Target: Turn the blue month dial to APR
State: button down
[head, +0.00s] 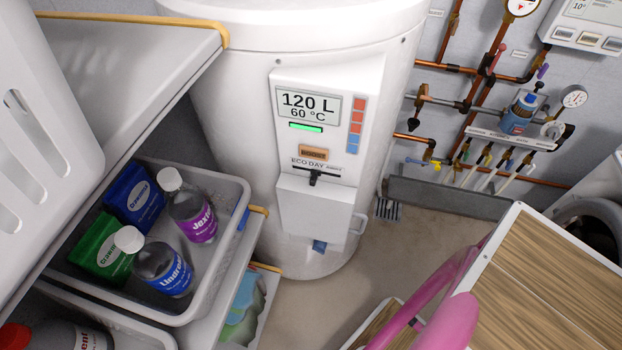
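A small blue round-bodied part (518,114) with a pale label sits among the pipes on the back wall, at the upper right of the head view. It is the likeliest place of the blue month dial, but I cannot make out a separate dial ring. Any month marks are too small to read, so its setting cannot be told. A dark fitting joins its top, and a white bar (510,138) lies just below it. My gripper is not in view.
A white water heater (235,100) with a display panel stands in the middle. A shelf bin (215,300) with bottles and boxes is at left. A wood-topped piece with pink tubing (550,270) fills the lower right. Bare floor (415,235) lies between.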

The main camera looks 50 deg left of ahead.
aim_at(319, 246)
jog(key=u, duration=2.05)
jog(key=k+j, duration=0.1)
jog(key=k, duration=0.35)
jog(key=k+j, duration=0.1)
jog(key=k, duration=0.4)
jog(key=k+j+u, duration=0.1)
jog(key=k, duration=0.35)
jog(key=i+z, duration=0.1)
jog(key=i, duration=0.25)
